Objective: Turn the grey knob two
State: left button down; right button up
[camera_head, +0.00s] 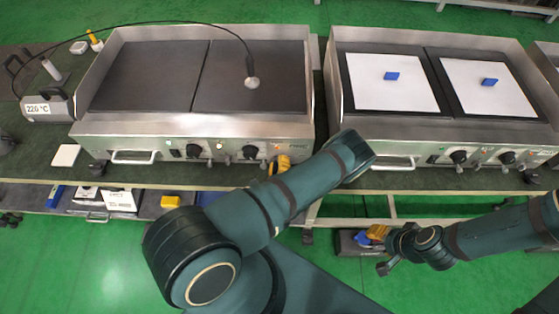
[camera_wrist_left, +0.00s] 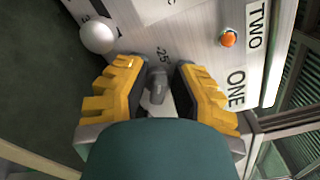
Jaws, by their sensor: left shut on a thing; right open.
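My left gripper (camera_head: 283,163) is at the right end of the left griddle's front panel (camera_head: 225,149). In the left wrist view its yellow fingers (camera_wrist_left: 160,84) are on both sides of a small grey knob (camera_wrist_left: 157,88), shut on it. A "25" mark shows above the knob. The labels "TWO" (camera_wrist_left: 257,25) and "ONE" (camera_wrist_left: 236,90) are to its right; I cannot tell which label belongs to it. In the head view the knob is hidden by the gripper. My right gripper (camera_head: 376,238) is open, low in front of the right griddle.
An orange light (camera_wrist_left: 228,39) and a white ball-shaped part (camera_wrist_left: 98,36) are near the knob. Two black knobs (camera_head: 250,152) sit on the same panel. The right griddle (camera_head: 440,128) holds white sheets with blue blocks. A 220 °C meter (camera_head: 45,107) stands far left.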

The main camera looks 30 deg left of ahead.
pick_arm(q)
jog(key=shift+w+r+n, duration=0.1)
jog(key=shift+w+n, duration=0.1)
jog(key=shift+n, duration=0.1)
jog(key=c, duration=1)
grip_release()
jog(key=shift+s, duration=0.15)
jog(key=v, duration=1.1)
jog(key=shift+s+d, duration=0.15)
jog(key=shift+s, duration=0.2)
